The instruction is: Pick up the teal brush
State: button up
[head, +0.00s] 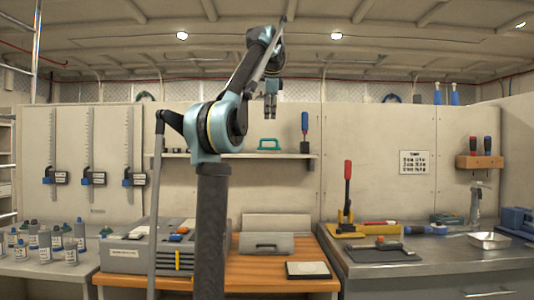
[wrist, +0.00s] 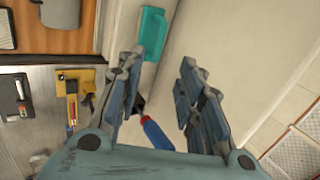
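The teal brush (head: 269,144) lies on the wall shelf (head: 237,156), near the shelf's middle in the head view. In the wrist view the teal brush (wrist: 152,33) is at the top, beyond the tip of the left finger. My gripper (head: 271,112) is above the brush in the head view, pointing down and apart from it. In the wrist view my gripper (wrist: 163,62) has its two fingers spread with nothing held between them.
A blue-handled tool (head: 304,129) stands at the shelf's right end; its handle (wrist: 158,134) shows below, between the fingers, in the wrist view. The wall (head: 345,135) is behind the shelf. Below are a wooden bench (head: 262,285) and a metal bench (head: 440,263) with tools.

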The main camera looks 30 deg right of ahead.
jog(key=shift+d+x, duration=0.1)
jog(key=shift+x, duration=3.35)
jog(key=shift+d+x, duration=0.15)
jog(key=shift+x, duration=3.3)
jog(key=shift+s, duration=0.1)
grip_shut()
